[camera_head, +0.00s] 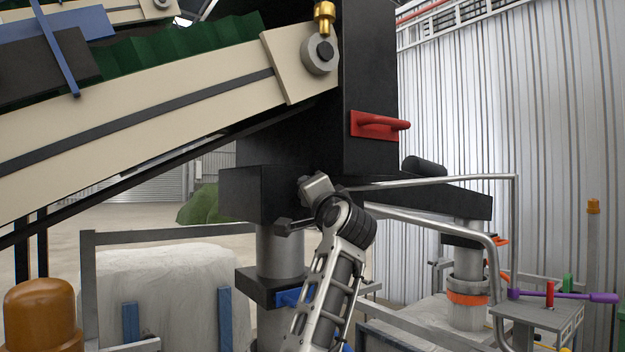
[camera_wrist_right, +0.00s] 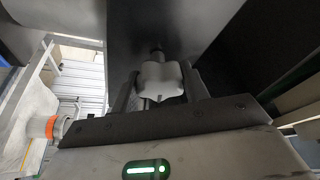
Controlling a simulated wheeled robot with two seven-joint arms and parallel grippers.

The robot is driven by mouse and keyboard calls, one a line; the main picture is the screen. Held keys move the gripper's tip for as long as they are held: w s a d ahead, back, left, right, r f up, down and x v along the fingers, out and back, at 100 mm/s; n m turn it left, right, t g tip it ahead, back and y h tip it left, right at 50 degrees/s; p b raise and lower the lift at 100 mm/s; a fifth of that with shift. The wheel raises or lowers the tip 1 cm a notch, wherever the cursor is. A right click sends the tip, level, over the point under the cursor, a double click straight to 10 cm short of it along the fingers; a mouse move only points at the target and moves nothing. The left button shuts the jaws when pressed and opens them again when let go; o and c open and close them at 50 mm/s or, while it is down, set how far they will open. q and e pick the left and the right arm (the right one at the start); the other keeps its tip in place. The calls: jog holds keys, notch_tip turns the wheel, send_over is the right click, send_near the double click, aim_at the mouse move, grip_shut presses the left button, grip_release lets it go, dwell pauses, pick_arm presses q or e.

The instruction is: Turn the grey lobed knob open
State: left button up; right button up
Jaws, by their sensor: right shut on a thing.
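The grey lobed knob (camera_wrist_right: 160,80) sits on a short dark stem against a black surface in the right wrist view. My right gripper (camera_wrist_right: 158,92) has its two dark fingers on either side of the knob and is shut on it. In the head view my right arm rises from the bottom middle to the lower part of the black column (camera_head: 366,75). There I cannot clearly make out the knob or the fingertips. My left gripper is not in view.
A cream conveyor frame (camera_head: 150,125) slopes across the upper left. A red handle (camera_head: 378,126) sticks out of the column. Bent silver rails (camera_head: 450,181) run close to the right of my arm. A post with an orange collar (camera_head: 467,298) stands at the right, near a purple-handled lever (camera_head: 565,296).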

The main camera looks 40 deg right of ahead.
jog(key=shift+m+g+p, duration=0.6)
jog(key=shift+m+p, duration=0.6)
pick_arm(q)
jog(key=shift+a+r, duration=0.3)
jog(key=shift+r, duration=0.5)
jog(key=shift+p, duration=0.3)
pick_arm(e)
jog(key=shift+m, duration=0.4)
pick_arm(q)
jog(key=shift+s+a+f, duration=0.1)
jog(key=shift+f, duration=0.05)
pick_arm(e)
jog(key=shift+f, duration=0.1)
jog(key=o, duration=1)
pick_arm(q)
jog(key=b, duration=0.2)
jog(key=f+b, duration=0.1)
jog(key=b, duration=0.1)
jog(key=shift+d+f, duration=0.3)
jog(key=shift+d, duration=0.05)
pick_arm(e)
jog(key=v, duration=1.6)
